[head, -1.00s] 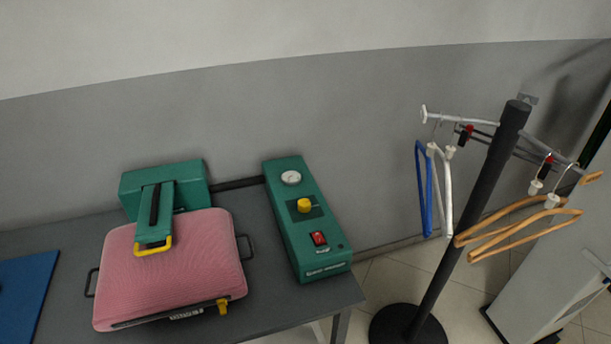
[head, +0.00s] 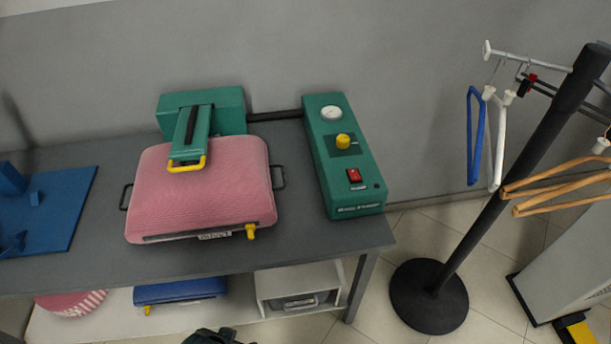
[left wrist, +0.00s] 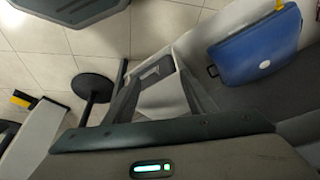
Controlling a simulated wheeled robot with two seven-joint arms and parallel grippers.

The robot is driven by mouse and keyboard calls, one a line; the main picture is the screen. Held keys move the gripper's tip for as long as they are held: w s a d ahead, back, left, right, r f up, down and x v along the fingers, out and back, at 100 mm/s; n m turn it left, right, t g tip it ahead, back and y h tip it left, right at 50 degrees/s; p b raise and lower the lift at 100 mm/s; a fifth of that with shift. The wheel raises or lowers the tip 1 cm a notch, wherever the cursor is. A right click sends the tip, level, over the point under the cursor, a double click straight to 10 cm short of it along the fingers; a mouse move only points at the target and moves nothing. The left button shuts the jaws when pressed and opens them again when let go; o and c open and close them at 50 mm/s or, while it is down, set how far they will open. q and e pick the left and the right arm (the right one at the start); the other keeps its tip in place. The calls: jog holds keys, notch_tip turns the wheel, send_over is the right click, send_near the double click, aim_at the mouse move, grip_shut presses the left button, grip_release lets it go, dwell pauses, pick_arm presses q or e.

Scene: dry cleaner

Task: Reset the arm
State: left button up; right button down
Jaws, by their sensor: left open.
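The tip of a black gripper, my left one (head: 218,337), shows at the bottom edge of the head view, in front of the table and low down. It is mostly cut off by the frame. It is open, and I see nothing held in it. My right gripper is in neither view.
The grey table (head: 330,245) holds a pink press (head: 200,190), a green control box (head: 343,155) and a blue board (head: 60,210). A blue padded piece (head: 180,290) and white box (head: 262,290) sit below. A black hanger stand (head: 430,295) stands right.

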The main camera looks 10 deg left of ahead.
pick_arm(q)
notch_tip(320, 180, down, 34)
jog(key=s+d+t+b, duration=0.1)
jog(key=s+d+b, duration=0.1)
jog(key=b, duration=0.8)
jog(key=shift+s+h+b, duration=0.2)
jog(key=shift+h+b, duration=0.1)
jog(key=shift+b, duration=0.05)
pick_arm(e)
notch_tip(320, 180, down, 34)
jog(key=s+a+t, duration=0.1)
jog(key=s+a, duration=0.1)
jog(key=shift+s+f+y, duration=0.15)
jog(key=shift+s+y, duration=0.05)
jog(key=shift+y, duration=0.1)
